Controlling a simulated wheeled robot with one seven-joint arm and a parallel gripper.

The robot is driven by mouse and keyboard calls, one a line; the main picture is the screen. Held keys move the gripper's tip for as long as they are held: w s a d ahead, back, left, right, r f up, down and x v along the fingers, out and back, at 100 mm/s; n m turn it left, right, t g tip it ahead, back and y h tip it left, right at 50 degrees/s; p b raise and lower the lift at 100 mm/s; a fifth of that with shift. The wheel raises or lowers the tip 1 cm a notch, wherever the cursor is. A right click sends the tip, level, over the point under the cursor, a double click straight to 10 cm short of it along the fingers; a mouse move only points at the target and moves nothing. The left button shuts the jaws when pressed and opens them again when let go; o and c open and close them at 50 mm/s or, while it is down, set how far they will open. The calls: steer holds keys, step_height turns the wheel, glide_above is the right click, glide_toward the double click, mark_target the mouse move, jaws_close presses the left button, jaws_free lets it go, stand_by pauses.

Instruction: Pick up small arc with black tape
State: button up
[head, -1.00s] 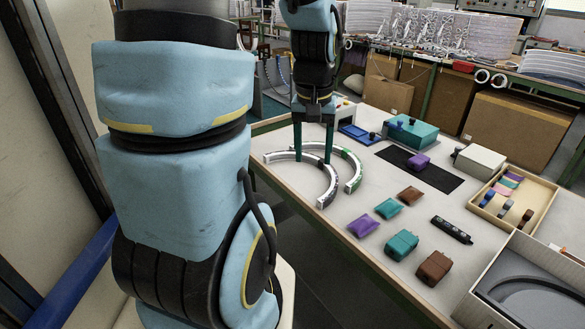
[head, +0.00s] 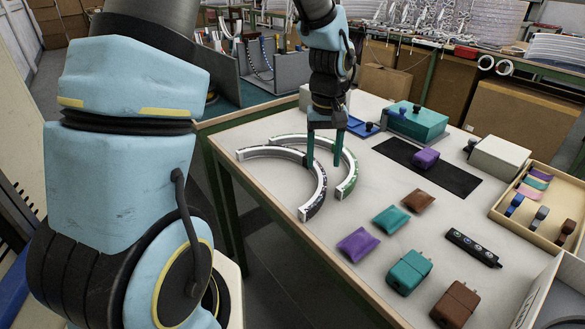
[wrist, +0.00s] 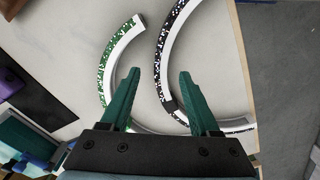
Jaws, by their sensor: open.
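Two white arcs lie on the table, one partly inside the curve of the other. The arc with black speckled tape (head: 318,184) is nearer the table's front edge; it also shows in the wrist view (wrist: 162,52). The arc with green speckled tape (head: 352,176) lies behind it and to the left in the wrist view (wrist: 108,60). My gripper (head: 323,164) is open and empty, pointing down over the arcs. In the wrist view its fingers (wrist: 159,72) are spread, with the black arc running between them, closer to the right finger. Finger height above the table is unclear.
Purple (head: 358,243), teal (head: 391,219) and brown packets lie right of the arcs, with teal and brown blocks nearer the front. A black mat (head: 455,180) holds a purple block. A teal box (head: 418,125) stands behind. A beige tray (head: 535,228) is at right.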

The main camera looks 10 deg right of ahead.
mark_target(321, 173)
steer(key=f, duration=0.2)
steer(key=f+p, duration=0.1)
steer(key=f, duration=0.2)
steer(key=shift+w+a, duration=0.1)
steer(key=shift+w, duration=0.1)
jaws_close()
stand_by(0.3)
stand_by(0.9)
